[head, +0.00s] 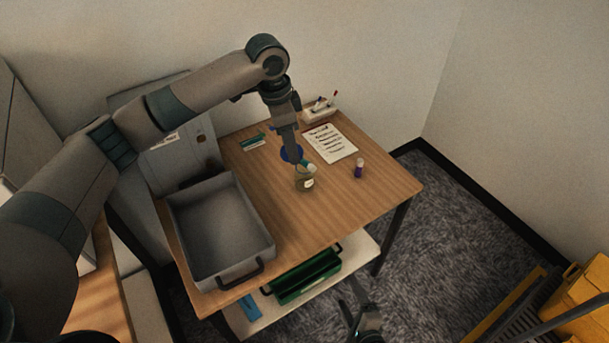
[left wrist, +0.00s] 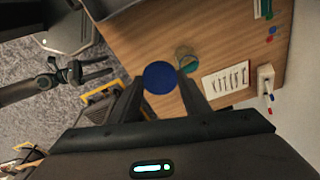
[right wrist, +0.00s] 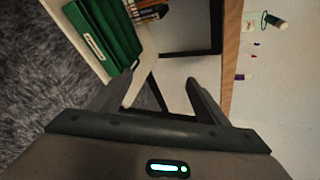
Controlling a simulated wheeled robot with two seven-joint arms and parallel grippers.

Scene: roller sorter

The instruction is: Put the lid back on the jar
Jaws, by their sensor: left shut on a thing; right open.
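A round blue lid (head: 291,153) is held between the fingers of my left gripper (head: 292,150), above the table. It shows as a full blue disc in the left wrist view (left wrist: 160,77). A small jar (head: 305,184) with a pale label stands on the table, below and slightly right of the lid in the head view. The lid and jar appear apart. A teal-and-white piece (head: 309,166) shows at the jar's top; I cannot tell whether it is inside. My right gripper (head: 365,318) is open and empty, low in front of the table.
A grey tray (head: 183,243) fills the table's left side. A purple bottle (head: 359,169) stands right of the jar. A written sheet (head: 331,144) and a pen holder (head: 319,110) lie behind. A green box (head: 305,277) is on the lower shelf. The table's front right is clear.

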